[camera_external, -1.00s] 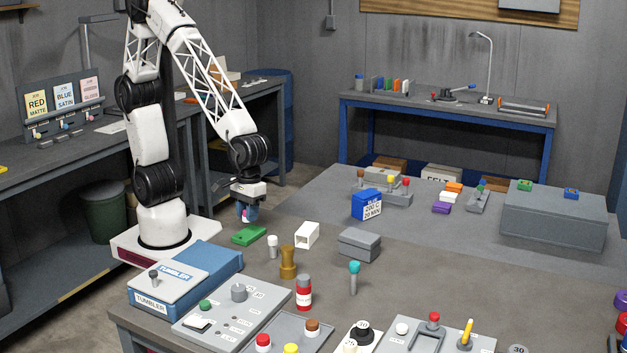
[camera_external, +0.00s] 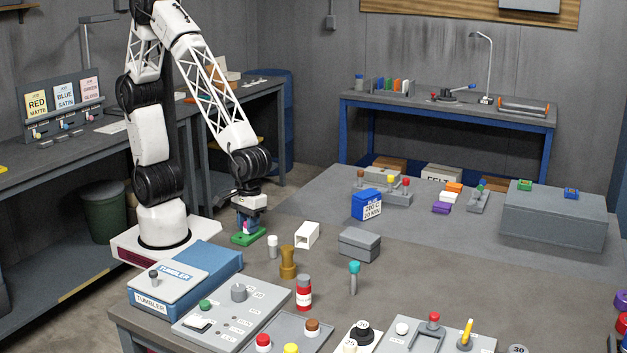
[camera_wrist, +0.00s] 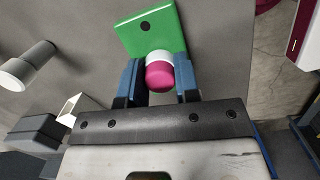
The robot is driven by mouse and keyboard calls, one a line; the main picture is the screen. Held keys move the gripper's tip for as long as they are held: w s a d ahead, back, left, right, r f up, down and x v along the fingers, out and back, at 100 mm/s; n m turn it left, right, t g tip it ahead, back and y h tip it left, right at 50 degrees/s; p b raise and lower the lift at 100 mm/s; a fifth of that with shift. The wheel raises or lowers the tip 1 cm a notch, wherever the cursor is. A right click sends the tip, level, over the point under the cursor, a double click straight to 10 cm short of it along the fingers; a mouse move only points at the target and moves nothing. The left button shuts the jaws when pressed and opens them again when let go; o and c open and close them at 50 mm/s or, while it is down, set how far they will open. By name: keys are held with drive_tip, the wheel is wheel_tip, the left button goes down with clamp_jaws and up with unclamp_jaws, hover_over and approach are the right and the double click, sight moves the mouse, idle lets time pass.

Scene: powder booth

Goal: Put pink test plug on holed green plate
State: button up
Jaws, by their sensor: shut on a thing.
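The pink test plug (camera_wrist: 160,76) has a white collar and sits between the blue fingers of my gripper (camera_wrist: 159,70), which is shut on it. The green plate (camera_wrist: 164,28) lies flat on the bench, just beyond the plug in the wrist view, with a dark hole (camera_wrist: 145,26) showing ahead of the plug. In the external view my gripper (camera_external: 247,226) points down low over the green plate (camera_external: 241,240) and hides part of it. The plug is mostly hidden there by the fingers. I cannot tell whether the plug touches the plate.
A white-topped peg (camera_external: 272,243), a white hollow block (camera_external: 307,234) and a brass piece (camera_external: 287,264) stand to the right of the plate. A grey box (camera_external: 360,245) is further right. The blue tumbler box (camera_external: 212,265) is in front. Bench space lies beyond the white block.

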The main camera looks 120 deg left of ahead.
drive_tip(key=o, duration=0.9)
wheel_tip(320, 180, up, 12)
drive_tip(key=a, duration=0.1)
drive_tip(key=shift+a, duration=0.25)
drive_tip(key=shift+r, duration=0.15)
idle(0.5)
drive_tip(key=s+a+r+m+t, duration=0.1)
drive_tip(key=s+a+r+m, duration=0.1)
drive_tip(key=s+a+m, duration=0.2)
drive_tip(key=s+a+r+m+t, duration=0.1)
drive_tip(key=s+a+m, duration=0.3)
drive_tip(key=s, duration=0.6)
drive_tip(key=s+a+r+m+y, duration=0.1)
drive_tip(key=s+a+r+m, duration=0.2)
drive_tip(key=s+a+m, duration=0.2)
drive_tip(key=shift+s+r+m+t, duration=0.4)
drive_tip(key=shift+s+m, duration=0.85)
drive_tip(key=shift+m, duration=0.15)
